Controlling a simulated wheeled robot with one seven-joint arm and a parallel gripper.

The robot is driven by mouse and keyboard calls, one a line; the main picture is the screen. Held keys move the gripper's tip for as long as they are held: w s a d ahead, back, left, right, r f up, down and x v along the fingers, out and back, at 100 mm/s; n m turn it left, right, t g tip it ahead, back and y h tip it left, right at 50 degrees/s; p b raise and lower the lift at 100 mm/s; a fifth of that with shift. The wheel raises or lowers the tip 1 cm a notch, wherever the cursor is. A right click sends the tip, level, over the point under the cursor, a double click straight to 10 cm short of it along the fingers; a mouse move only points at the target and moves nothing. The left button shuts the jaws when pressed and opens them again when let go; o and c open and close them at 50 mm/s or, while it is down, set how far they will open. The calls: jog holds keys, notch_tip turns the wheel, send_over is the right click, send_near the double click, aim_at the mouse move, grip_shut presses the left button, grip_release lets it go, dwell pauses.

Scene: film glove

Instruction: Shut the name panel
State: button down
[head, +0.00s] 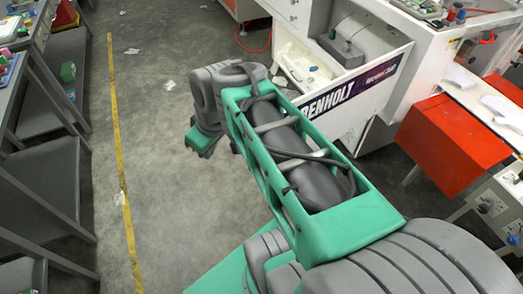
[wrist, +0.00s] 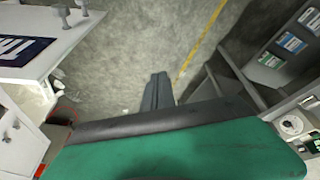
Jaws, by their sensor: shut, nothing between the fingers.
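The name panel (head: 378,88) is the white front, with a dark "RENHOLT" label, of a drawer that stands pulled out from a white machine in the head view. My arm hides the left part of its lettering. In the wrist view a corner of the panel (wrist: 58,52) with its dark label shows at upper left. My gripper (wrist: 157,92) is shut and empty, its dark fingers together over bare floor. In the head view my gripper (head: 203,142) is left of the panel and apart from it.
The open drawer holds a grey block (head: 342,48) and white scraps. A red box (head: 452,145) stands right of the panel. Dark shelving (head: 55,100) lines the left side. The grey floor (head: 160,60) with its yellow line is mostly clear, with a few scraps.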

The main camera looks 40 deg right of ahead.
jog(key=s+d+f+n+y+b, duration=0.1)
jog(key=d+f+n, duration=0.15)
jog(key=d, duration=0.45)
jog(key=s+d+f+n+y, duration=0.1)
jog(key=d+f+n, duration=0.1)
jog(key=d+n, duration=0.3)
jog(key=s+d+n+t+y+b, duration=0.1)
jog(key=s+d+n+t, duration=0.1)
jog(key=s+d+n, duration=0.55)
jog(key=w+f+m+p, duration=0.2)
jog(key=w+f, duration=0.5)
jog(key=f, duration=0.1)
jog(key=shift+w+a+f+m, duration=0.2)
jog(key=shift+f+m, duration=0.1)
